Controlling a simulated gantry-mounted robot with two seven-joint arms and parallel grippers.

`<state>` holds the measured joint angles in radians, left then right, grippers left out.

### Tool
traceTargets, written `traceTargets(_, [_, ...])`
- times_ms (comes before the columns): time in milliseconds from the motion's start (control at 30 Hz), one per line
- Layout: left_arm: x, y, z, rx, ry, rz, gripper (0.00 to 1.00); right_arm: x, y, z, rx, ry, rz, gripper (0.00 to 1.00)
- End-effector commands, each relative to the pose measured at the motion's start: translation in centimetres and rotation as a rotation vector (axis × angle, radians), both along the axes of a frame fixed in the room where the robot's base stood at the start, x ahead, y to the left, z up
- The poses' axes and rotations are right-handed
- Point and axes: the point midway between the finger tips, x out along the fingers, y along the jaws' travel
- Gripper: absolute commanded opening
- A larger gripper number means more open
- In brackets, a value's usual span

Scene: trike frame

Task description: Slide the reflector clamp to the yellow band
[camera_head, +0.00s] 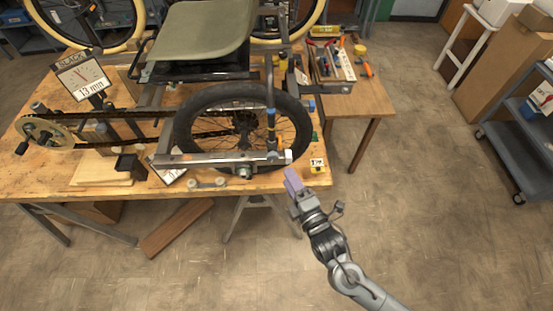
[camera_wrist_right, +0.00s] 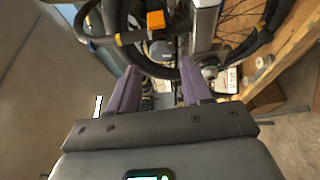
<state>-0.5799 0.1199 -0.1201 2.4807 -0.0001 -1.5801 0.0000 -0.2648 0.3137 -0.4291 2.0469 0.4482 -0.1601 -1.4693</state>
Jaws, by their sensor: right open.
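My right gripper (camera_head: 292,181) is open and empty, with purple fingers, just off the front right of the bench. In the right wrist view its two fingers (camera_wrist_right: 160,82) stand apart with nothing between them. An orange block, which looks like the reflector clamp (camera_wrist_right: 156,20), sits on a dark tube (camera_wrist_right: 135,37) beyond the fingertips. A yellow band (camera_wrist_right: 118,39) shows on that tube to its left, with a blue mark farther left. In the head view the upright tube (camera_head: 270,115) stands in front of the black wheel; the clamp is too small to make out surely. My left gripper is not in view.
The wheel (camera_head: 184,120) and a silver frame bar (camera_head: 215,158) lie close behind the gripper. A tool tray (camera_head: 331,65) stands farther back. The floor to the right is clear up to a grey cart.

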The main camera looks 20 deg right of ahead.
Motion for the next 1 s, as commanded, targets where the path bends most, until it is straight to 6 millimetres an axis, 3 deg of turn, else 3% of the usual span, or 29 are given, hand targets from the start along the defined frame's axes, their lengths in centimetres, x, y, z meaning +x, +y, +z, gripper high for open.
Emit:
traceTargets(533, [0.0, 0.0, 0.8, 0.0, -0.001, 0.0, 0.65, 8.1, 0.4, 0.2, 0.001, -0.001, -0.001, 0.49])
traceTargets(700, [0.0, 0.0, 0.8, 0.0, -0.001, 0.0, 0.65, 9.3, 0.5, 0.1, 0.001, 0.0, 0.0, 0.49])
traceTargets(1000, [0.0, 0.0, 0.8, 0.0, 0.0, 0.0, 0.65, 9.7, 0.5, 0.1, 0.001, 0.001, 0.0, 0.49])
